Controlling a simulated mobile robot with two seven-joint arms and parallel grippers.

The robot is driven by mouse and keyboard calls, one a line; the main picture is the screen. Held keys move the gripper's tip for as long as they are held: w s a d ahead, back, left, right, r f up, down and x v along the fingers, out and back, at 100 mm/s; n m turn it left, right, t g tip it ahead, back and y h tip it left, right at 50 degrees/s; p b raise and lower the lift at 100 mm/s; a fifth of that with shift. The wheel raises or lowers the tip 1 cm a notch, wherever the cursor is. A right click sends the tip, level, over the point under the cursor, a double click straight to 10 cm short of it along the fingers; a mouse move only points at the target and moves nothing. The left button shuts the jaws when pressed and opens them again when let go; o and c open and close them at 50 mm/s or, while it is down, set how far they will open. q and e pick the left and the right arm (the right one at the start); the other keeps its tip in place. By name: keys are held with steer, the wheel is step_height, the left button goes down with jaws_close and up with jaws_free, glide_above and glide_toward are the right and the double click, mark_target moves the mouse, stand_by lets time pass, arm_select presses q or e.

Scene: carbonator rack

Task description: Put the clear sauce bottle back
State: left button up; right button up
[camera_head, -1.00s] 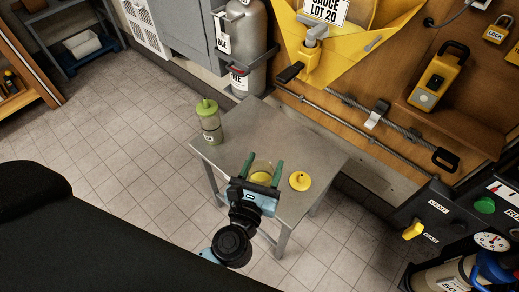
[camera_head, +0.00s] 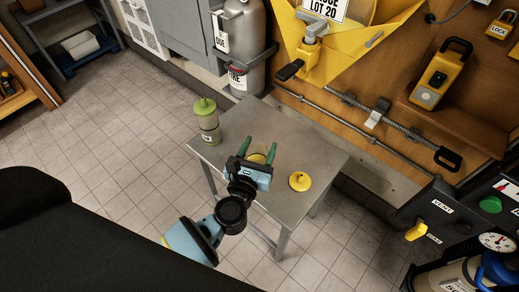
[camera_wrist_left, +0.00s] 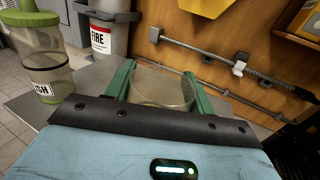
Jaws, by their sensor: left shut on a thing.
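A clear bottle with no lid on it and some yellow inside (camera_head: 257,158) is between the green fingers of my left gripper (camera_head: 259,152) over the small grey table. In the left wrist view the clear round body (camera_wrist_left: 163,88) fills the gap between both fingers (camera_wrist_left: 158,90), and the gripper is shut on it. Its lower part is hidden by the gripper, so I cannot tell whether it touches the table. A yellow lid with a spout (camera_head: 300,181) lies on the table to the right of the gripper. My right gripper is not in view.
A green-lidded bottle (camera_head: 207,121) stands at the table's (camera_head: 325,162) left corner; it also shows in the left wrist view (camera_wrist_left: 45,65). A yellow hopper (camera_head: 345,35) and a grey cylinder (camera_head: 243,45) are behind the table. A control panel (camera_head: 465,215) stands at right.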

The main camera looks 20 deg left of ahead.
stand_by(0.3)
arm_select(q)
steer(key=shift+f, duration=0.2)
steer(key=o, duration=1.6)
steer(key=shift+r, duration=0.15)
steer(key=shift+s+r, duration=0.1)
steer(key=shift+s, duration=0.05)
steer(key=s, duration=1.1)
steer(key=shift+s+d+b, duration=0.3)
steer(key=shift+s+b, duration=0.05)
steer(key=shift+s, duration=0.05)
